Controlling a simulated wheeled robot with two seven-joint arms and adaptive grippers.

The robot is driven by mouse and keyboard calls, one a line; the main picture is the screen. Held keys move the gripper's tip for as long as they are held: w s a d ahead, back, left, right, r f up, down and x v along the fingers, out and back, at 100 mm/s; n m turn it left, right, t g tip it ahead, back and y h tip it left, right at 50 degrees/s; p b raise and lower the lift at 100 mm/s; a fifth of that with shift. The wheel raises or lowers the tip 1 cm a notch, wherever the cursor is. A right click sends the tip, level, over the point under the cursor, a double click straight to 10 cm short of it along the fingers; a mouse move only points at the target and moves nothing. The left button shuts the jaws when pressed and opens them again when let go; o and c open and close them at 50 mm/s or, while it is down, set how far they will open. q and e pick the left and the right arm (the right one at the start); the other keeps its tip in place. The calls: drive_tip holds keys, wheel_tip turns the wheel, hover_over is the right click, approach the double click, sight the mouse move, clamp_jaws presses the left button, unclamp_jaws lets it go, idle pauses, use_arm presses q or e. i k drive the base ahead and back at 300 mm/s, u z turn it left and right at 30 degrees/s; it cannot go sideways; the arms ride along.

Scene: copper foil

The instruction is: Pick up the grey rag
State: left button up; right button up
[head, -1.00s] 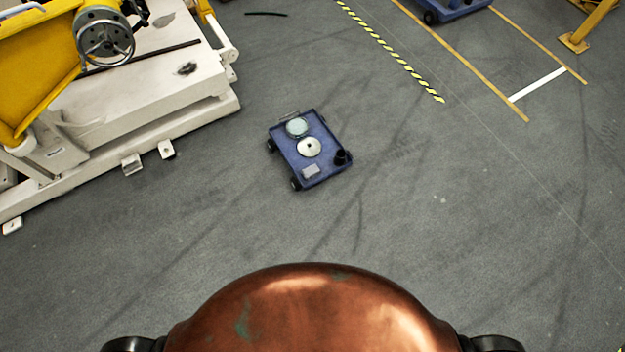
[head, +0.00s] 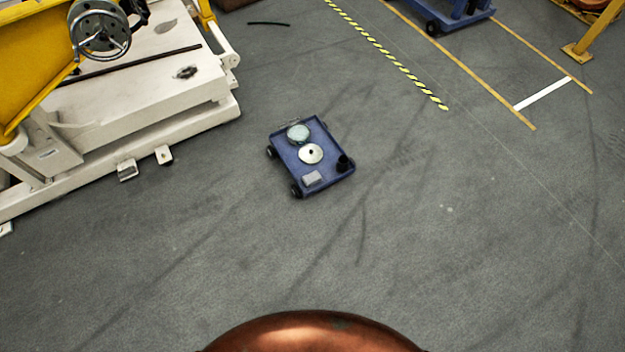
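A small light grey folded-looking piece, apparently the grey rag (head: 313,178), lies on the blue cart (head: 330,171) near its front edge. It is too small to make out its cloth texture. The cart stands on the floor in the middle of the head view, some way off. A white disc with a dark centre (head: 311,154), a pale round dish (head: 298,133) and a black cylindrical thing (head: 344,163) share the cart top. Neither of my grippers shows in the view.
A white machine base (head: 150,95) with yellow parts and a handwheel (head: 99,30) fills the upper left. Another blue cart (head: 462,14) stands at the top right, near a yellow stand (head: 580,50). Grey floor around the nearer cart is clear.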

sight(314, 177)
drive_tip(key=k, duration=0.35)
drive_tip(key=z, duration=1.05)
drive_tip(key=i, duration=1.85)
drive_tip(key=u, duration=0.55)
